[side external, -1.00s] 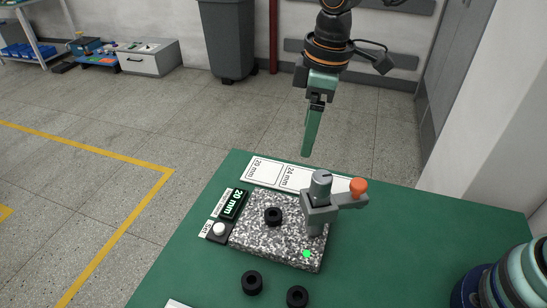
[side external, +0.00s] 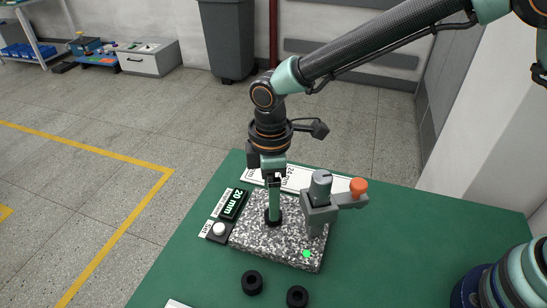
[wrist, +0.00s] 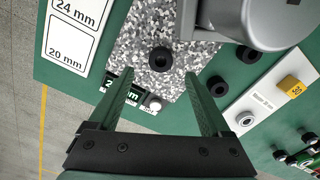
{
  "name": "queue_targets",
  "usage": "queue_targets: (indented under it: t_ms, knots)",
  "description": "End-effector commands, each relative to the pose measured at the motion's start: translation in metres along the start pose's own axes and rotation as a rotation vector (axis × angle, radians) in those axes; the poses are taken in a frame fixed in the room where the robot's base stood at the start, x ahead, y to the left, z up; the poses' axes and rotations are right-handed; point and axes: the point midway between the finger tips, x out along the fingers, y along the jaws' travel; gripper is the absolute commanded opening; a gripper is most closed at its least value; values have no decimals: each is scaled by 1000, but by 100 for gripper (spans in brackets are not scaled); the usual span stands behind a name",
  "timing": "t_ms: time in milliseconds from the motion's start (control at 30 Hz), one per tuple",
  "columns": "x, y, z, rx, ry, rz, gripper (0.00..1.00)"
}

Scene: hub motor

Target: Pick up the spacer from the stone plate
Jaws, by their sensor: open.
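The spacer, a black ring, lies on the speckled stone plate (side external: 252,244). In the wrist view, the spacer (wrist: 160,60) lies on the plate (wrist: 128,40), centred between and just beyond the tips of my gripper (wrist: 159,76). The gripper is open and empty, one green finger on each side. In the side view, my gripper (side external: 273,215) points straight down over the spacer (side external: 273,224), which its fingers partly hide. I cannot tell whether the fingertips are beside the spacer or still above it.
A grey post with an orange knob (side external: 358,186) stands at the plate's right. A display reading 20 mm (side external: 233,204) and a white button (side external: 219,229) sit at its left. Two black rings (side external: 252,283) (side external: 297,297) lie on the green table in front. Label cards (wrist: 73,30) lie behind.

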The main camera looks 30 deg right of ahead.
Motion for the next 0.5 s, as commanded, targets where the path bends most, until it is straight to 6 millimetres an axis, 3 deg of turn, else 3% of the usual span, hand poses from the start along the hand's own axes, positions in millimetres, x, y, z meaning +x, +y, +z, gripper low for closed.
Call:
queue_targets:
  t_ms: [300, 500]
  knots:
    - [42, -1, 5, 1, -2, -2, 82]
    - [51, -1, 4, 1, 1, 0, 82]
